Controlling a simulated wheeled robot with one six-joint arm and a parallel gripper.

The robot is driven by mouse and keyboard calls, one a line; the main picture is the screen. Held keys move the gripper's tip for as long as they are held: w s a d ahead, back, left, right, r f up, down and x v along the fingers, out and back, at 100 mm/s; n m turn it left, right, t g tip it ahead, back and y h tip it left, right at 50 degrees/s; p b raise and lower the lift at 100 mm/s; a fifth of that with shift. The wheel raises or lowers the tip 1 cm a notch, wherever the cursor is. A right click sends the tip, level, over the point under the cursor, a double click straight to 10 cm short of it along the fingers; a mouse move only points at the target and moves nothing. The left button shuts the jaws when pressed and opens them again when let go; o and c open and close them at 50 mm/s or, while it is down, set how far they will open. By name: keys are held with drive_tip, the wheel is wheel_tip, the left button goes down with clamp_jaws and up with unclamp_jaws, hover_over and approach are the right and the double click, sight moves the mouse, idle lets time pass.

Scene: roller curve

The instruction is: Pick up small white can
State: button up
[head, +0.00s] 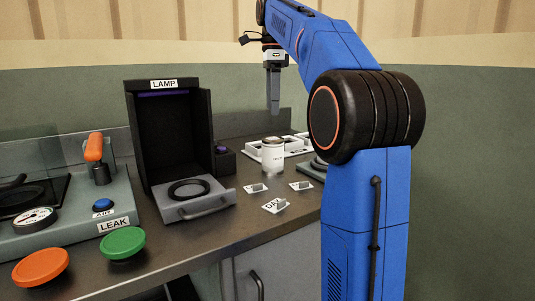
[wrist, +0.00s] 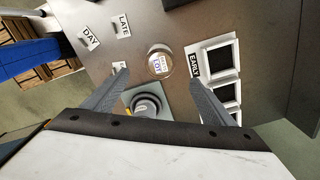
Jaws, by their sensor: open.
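The small white can (head: 273,157) with a dark label print stands upright on the dark counter (head: 240,211) in the head view. In the wrist view the can (wrist: 160,62) is seen from above, a round top with a "LOT" label, lying between the lines of my two fingers and beyond their tips. My gripper (head: 274,112) hangs pointing down above the can, apart from it. In the wrist view my gripper (wrist: 158,76) is open with nothing between its fingers.
A white tray marked EARLY (wrist: 220,70) stands close right of the can. Small cards LATE (wrist: 122,26) and DAY (wrist: 89,38) lie left. A grey round fixture (wrist: 147,104) is near my fingers. The black LAMP box (head: 166,135) stands left of the can.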

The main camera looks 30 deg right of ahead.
sight(273, 154)
wheel_tip(273, 154, down, 17)
drive_tip(key=shift+d, duration=0.1)
drive_tip(key=c, duration=1.4)
drive_tip(key=shift+c, duration=0.2)
